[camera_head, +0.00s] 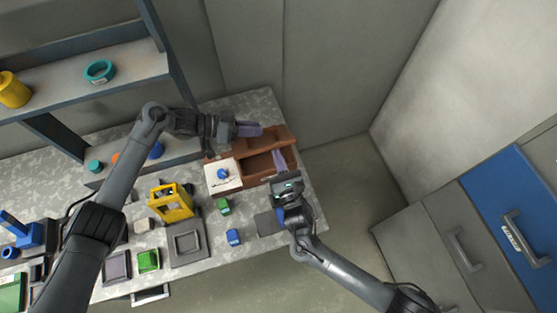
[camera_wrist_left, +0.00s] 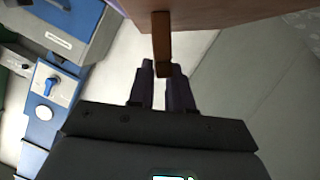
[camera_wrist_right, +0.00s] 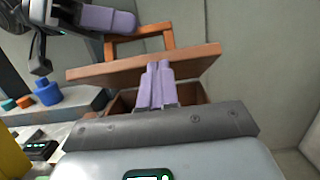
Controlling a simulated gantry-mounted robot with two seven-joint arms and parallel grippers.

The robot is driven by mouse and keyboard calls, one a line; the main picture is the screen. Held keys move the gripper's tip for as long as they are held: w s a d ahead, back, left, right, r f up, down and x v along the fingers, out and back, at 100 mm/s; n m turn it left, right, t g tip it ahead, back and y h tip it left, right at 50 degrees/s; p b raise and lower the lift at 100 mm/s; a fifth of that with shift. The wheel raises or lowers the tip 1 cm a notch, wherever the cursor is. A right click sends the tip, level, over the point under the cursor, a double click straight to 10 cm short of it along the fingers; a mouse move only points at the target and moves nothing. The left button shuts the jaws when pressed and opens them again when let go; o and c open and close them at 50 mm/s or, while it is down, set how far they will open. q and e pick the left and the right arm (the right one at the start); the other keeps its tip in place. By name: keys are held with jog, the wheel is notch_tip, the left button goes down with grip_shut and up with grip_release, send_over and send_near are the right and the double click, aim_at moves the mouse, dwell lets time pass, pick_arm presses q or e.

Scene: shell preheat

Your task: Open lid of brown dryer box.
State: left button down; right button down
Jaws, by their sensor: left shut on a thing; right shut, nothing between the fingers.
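The brown dryer box (camera_head: 248,178) stands at the right end of the counter; its dark inside shows. Its brown lid (camera_head: 277,136) is raised and tilted above the box, and also shows in the right wrist view (camera_wrist_right: 100,70). My left gripper (camera_head: 258,130) is shut on the lid's handle (camera_wrist_right: 172,33); the handle's bar (camera_wrist_left: 161,40) reaches between the fingertips in the left wrist view. My right gripper (camera_head: 279,157) is shut and empty at the box's front right, its fingertips (camera_wrist_right: 158,66) overlapping the lid's edge in view. I cannot tell whether they touch it.
A white block with a blue knob (camera_head: 222,175) sits at the box's left. A yellow frame (camera_head: 172,203), a green block (camera_head: 223,205) and a blue block (camera_head: 233,237) stand on the counter. A wall rises behind; floor lies open to the right, before drawers (camera_head: 455,245).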

pick_arm(q)
jog(key=c, duration=1.4)
grip_release()
jog(key=shift+a+f, duration=0.15)
jog(key=shift+f, duration=0.55)
jog(key=shift+o, duration=1.1)
jog(key=shift+r, duration=0.1)
jog(key=shift+o, duration=0.3)
jog(key=shift+r, duration=0.25)
jog(key=shift+r, duration=0.1)
